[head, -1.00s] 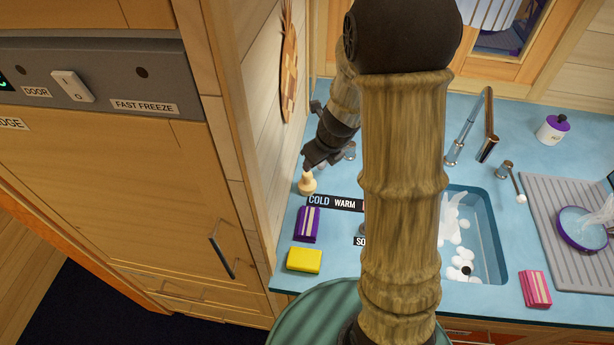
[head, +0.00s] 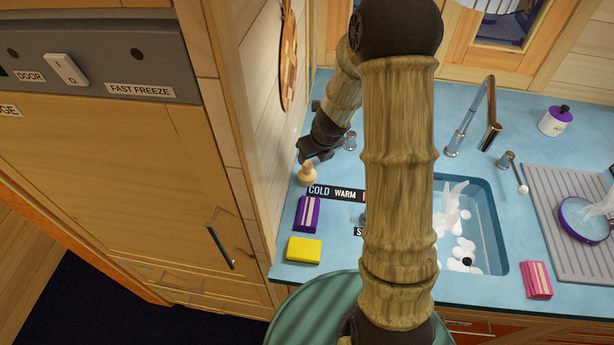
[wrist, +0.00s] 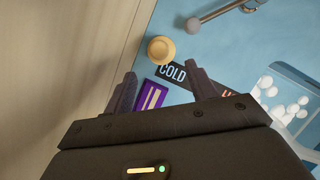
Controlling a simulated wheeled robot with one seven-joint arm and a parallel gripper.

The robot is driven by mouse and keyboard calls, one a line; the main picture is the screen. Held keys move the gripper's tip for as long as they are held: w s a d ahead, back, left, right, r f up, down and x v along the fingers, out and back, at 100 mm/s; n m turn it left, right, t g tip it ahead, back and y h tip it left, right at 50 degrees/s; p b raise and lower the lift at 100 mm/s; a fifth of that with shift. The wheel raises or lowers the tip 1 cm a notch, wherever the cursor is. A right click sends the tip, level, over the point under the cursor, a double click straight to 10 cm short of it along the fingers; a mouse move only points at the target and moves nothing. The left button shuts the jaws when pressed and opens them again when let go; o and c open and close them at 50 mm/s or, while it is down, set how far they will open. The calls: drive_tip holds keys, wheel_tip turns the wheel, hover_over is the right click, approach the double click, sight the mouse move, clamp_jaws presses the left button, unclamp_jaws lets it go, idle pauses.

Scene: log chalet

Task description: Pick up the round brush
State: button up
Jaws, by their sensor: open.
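The round brush (head: 307,175), a small pale wooden piece with a knob on top, stands on the blue counter at the left, by the wooden wall. In the wrist view the brush (wrist: 160,49) shows from above as a round tan shape, beyond the fingertips and roughly between their lines. My gripper (wrist: 158,75) is open and empty, its two dark fingers apart. In the head view my gripper (head: 312,158) is just above the brush, and I cannot tell from there whether it touches it.
A purple striped sponge (head: 307,214) and a yellow sponge (head: 304,250) lie in front of the brush. A COLD/WARM label strip (head: 335,192) is right of it. The wooden wall (head: 267,130) is close on the left. The sink (head: 488,225) with suds is farther right.

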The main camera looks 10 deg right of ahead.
sight(308, 164)
drive_tip(key=x, duration=0.4)
drive_tip(key=shift+w+f, duration=0.25)
drive_tip(key=shift+f, duration=0.1)
drive_tip(key=shift+a, duration=0.1)
drive_tip(key=shift+p+x, duration=0.65)
drive_tip(key=shift+x, duration=1.95)
drive_tip(key=c, duration=1.1)
